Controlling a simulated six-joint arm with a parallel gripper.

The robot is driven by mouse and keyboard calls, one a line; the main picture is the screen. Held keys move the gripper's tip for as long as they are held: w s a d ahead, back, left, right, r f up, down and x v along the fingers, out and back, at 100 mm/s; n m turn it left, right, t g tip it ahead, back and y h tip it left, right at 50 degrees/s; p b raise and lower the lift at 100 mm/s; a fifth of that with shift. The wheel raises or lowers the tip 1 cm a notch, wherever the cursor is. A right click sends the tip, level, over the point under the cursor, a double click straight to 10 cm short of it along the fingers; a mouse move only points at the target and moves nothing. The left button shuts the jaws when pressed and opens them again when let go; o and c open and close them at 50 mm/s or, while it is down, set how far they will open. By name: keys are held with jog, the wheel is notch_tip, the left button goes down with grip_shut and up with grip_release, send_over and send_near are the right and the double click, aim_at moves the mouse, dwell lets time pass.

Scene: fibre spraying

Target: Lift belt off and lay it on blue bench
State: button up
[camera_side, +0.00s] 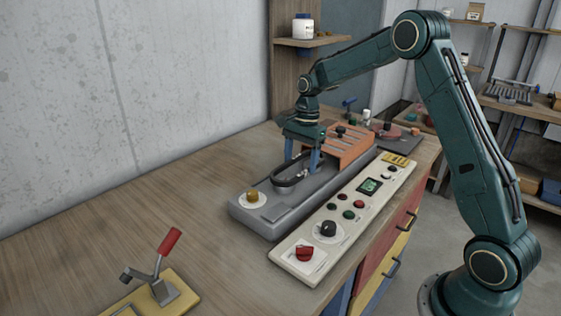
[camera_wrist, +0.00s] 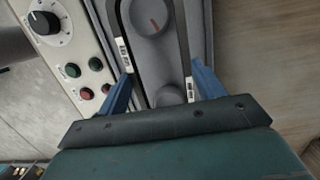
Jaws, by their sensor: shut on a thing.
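The belt (camera_side: 290,185) is a dark closed loop at the middle of the grey machine (camera_side: 240,208) in the side view. My gripper (camera_side: 302,167) points down over the loop with its blue fingers on either side, shut on the belt. In the wrist view my gripper (camera_wrist: 160,70) has its fingertips beside two white labels, with a round grey pulley (camera_wrist: 152,16) between and beyond them. I cannot tell whether the belt is clear of the pulleys. The bench (camera_side: 150,205) has a wooden top and a blue panel (camera_side: 336,302) at its front.
A white control panel (camera_side: 325,240) with knobs and buttons runs beside the machine. An orange slatted guard (camera_side: 350,148) stands just behind my gripper. A red-handled lever (camera_side: 167,245) stands on a yellow base at the near left. The bench top left of the machine is clear.

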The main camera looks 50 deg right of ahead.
aim_at(209, 260)
notch_tip(209, 260, up, 7)
dwell(0.4)
dwell(0.4)
jog(key=w+a+f+n, duration=0.1)
jog(key=a+n, duration=0.1)
jog(key=a, duration=0.3)
jog(key=w+a+f+n, duration=0.1)
jog(key=a+n, duration=0.1)
jog(key=a, duration=0.3)
jog(key=a+f+n, duration=0.1)
jog(key=a+n, duration=0.1)
jog(key=a, duration=0.3)
jog(key=shift+w+a+f+g, duration=0.1)
jog(key=shift+w+a+g, duration=0.2)
jog(key=shift+w+g, duration=0.1)
jog(key=s+a+f+n+h, duration=0.15)
jog(key=a+n, duration=0.25)
jog(key=a, duration=0.5)
jog(key=s+a+f+n+y, duration=0.15)
jog(key=a+n, duration=0.25)
jog(key=a, duration=0.5)
jog(key=shift+g+h, duration=0.4)
jog(key=shift+h, duration=0.1)
jog(key=shift+d+f, duration=0.15)
jog(key=shift+f, duration=4.15)
jog(key=shift+f, duration=0.1)
jog(key=o, duration=1)
